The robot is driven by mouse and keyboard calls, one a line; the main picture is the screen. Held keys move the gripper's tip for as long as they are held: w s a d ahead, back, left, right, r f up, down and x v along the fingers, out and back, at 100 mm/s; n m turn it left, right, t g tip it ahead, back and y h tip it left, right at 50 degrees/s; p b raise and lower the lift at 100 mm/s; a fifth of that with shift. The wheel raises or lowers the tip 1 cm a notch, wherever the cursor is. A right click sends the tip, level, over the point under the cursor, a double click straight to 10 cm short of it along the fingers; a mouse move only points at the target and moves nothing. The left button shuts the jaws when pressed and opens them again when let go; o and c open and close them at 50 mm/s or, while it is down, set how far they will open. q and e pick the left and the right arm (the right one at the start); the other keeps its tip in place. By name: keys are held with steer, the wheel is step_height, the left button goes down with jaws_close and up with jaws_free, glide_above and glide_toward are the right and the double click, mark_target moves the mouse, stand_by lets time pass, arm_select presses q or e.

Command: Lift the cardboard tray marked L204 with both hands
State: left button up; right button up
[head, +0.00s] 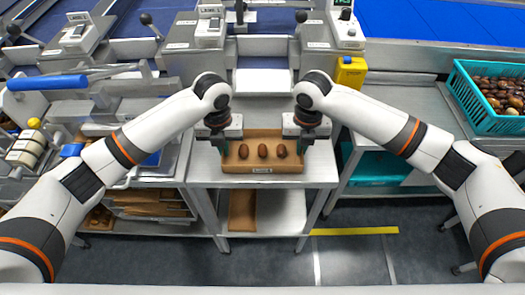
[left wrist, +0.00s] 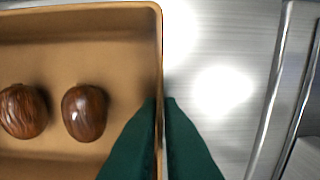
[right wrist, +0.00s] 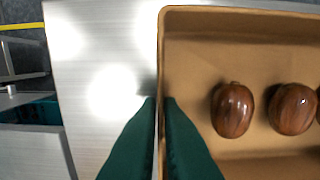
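The brown cardboard tray (head: 285,168) is at the middle of the steel stand in the head view, with three glossy brown dates (head: 262,151) in a row. A small white label is on its front wall, too small to read surely. My left gripper (head: 222,147) is at the tray's left wall; in the left wrist view its green fingertips (left wrist: 160,102) close on that wall (left wrist: 158,50). My right gripper (head: 303,147) is at the right wall; in the right wrist view its fingertips (right wrist: 160,100) close on that wall (right wrist: 162,55). The tray looks level; any gap beneath is not visible.
The steel stand (head: 320,172) has bare top on both sides of the tray. A lower shelf holds another brown cardboard piece (head: 242,210). A teal crate of dates (head: 480,115) is at the right. Sorting machinery with a scale (head: 210,25) stands behind.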

arm_select(q)
steer(key=shift+r, duration=0.1)
jaws_close()
arm_select(e)
steer(key=shift+r, duration=0.1)
jaws_close()
